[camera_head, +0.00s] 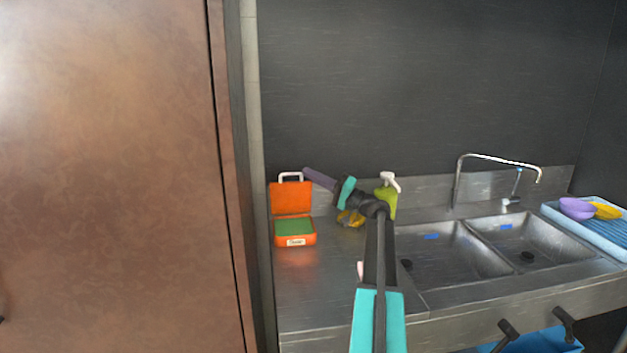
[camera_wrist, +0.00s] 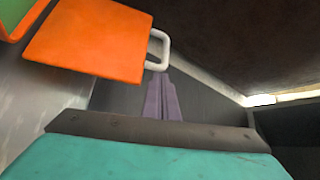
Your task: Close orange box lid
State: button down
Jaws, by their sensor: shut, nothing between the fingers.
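The orange box (camera_head: 296,235) stands on the left end of the steel counter, with a green inside and a small label on its front. Its orange lid (camera_head: 291,198) stands open and upright at the back, with a white handle (camera_head: 290,175) on top. In the wrist view the lid (camera_wrist: 88,38) is at upper left, with the white handle (camera_wrist: 163,48) at its right edge. My gripper (camera_head: 308,171) has purple fingers, shut and empty, just right of the handle. In the wrist view the finger tips (camera_wrist: 157,78) appear close below the handle; I cannot tell whether they touch.
A green spray bottle (camera_head: 391,202) and a yellow item (camera_head: 350,218) stand right of the box, near my arm. A double sink (camera_head: 470,250) with a faucet (camera_head: 497,158) is further right. A brown panel (camera_head: 110,180) borders the counter on the left. The counter before the box is clear.

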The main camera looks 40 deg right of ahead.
jog(key=shift+s+a+f+b, duration=0.3)
jog(key=shift+s+a+b, duration=0.1)
jog(key=shift+a+b, duration=0.15)
jog(key=shift+s+a+f+b, duration=0.25)
jog(key=shift+s+a+b, duration=0.1)
jog(key=shift+a+b, duration=0.15)
jog(key=shift+s+a+f+b, duration=0.35)
jog(key=shift+s+f+b, duration=0.05)
jog(key=shift+s+b, duration=0.3)
jog(key=shift+s+a+f+b, duration=0.35)
jog(key=shift+s+b, duration=0.2)
jog(key=shift+b, duration=0.15)
jog(key=shift+s+d, duration=0.1)
jog(key=shift+s, duration=0.05)
jog(key=s+d+b, duration=0.1)
jog(key=s+d, duration=0.4)
jog(key=s, duration=0.8)
jog(key=shift+s+f, duration=0.35)
jog(key=shift+f, duration=0.1)
